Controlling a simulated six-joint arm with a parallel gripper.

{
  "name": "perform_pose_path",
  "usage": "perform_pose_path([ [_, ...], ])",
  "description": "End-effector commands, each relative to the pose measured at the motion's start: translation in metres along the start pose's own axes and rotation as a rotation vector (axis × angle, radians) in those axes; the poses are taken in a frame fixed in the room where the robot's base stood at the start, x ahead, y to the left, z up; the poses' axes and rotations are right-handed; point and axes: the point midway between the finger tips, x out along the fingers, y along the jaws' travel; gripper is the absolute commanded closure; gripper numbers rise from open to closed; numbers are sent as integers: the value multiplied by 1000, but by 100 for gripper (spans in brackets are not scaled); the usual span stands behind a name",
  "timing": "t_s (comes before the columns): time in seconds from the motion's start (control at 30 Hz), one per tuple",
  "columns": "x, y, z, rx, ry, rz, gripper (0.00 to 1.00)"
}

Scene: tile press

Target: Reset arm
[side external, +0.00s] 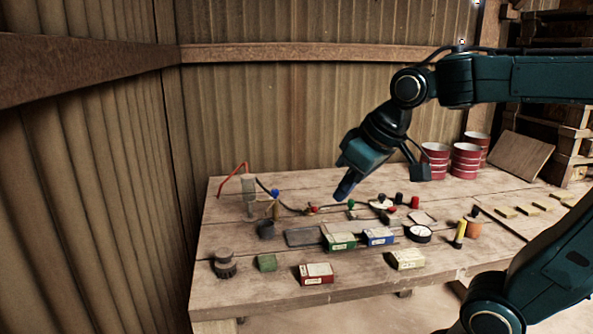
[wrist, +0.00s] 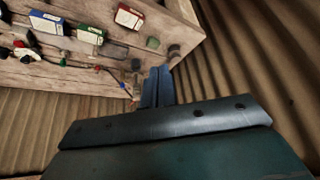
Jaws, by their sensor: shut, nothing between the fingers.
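My gripper (side external: 343,190) is shut and empty. In the side external view it hangs in the air over the middle of the wooden table (side external: 350,289), pointing down and to the left. In the wrist view the two dark blue fingers of my gripper (wrist: 158,72) lie side by side with no thing between them. The wooden table (wrist: 185,57) fills the upper left of the wrist view.
Boxes in red (side external: 315,274), green (side external: 339,242), blue (side external: 378,237) and cream (side external: 406,259) stand on the table among small knobs. A round dial (side external: 418,233) and yellow cylinder (side external: 459,233) are at right. Red-and-white cans (side external: 466,161) stand behind. The corrugated wall (side external: 300,110) backs the table.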

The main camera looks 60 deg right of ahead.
Motion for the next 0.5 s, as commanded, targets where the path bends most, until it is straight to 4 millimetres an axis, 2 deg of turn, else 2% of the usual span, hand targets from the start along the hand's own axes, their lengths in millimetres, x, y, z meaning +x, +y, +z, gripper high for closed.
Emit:
perform_pose_path([
  [0.1, -6, -7, 31, -15, 4, -9, 100],
  [0.3, -8, -14, 74, -33, 2, -21, 100],
  [0.5, -7, -16, 94, -40, 1, -26, 100],
])
